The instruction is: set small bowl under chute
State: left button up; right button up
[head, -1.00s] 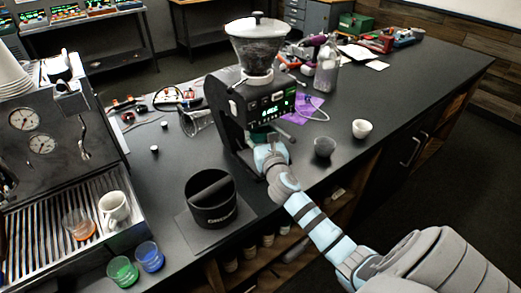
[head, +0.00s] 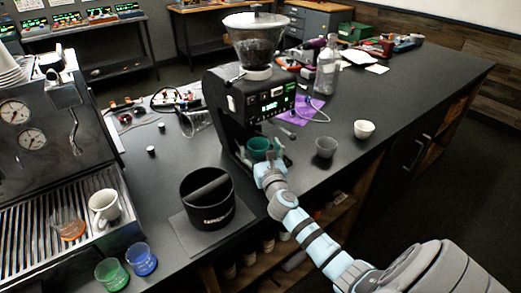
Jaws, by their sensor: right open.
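A small teal bowl (head: 259,146) stands upright at the foot of the black grinder (head: 225,112), under its front, where the chute is; the chute itself is hard to make out. My right gripper (head: 268,168) is open just in front of the bowl, on the near side, and overlaps its lower edge in the picture. I cannot tell whether the fingers still touch it. My left gripper is out of view.
A grey cup (head: 326,147) and a white cup (head: 364,130) stand right of the grinder. A black knock box (head: 208,200) is at the left. The espresso machine (head: 40,140) fills the far left. The counter's right part (head: 420,90) is mostly clear.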

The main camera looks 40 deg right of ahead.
jog(key=p+v, duration=0.1)
jog(key=v, duration=1.1)
jog(key=shift+s, duration=0.15)
jog(key=shift+d, duration=0.1)
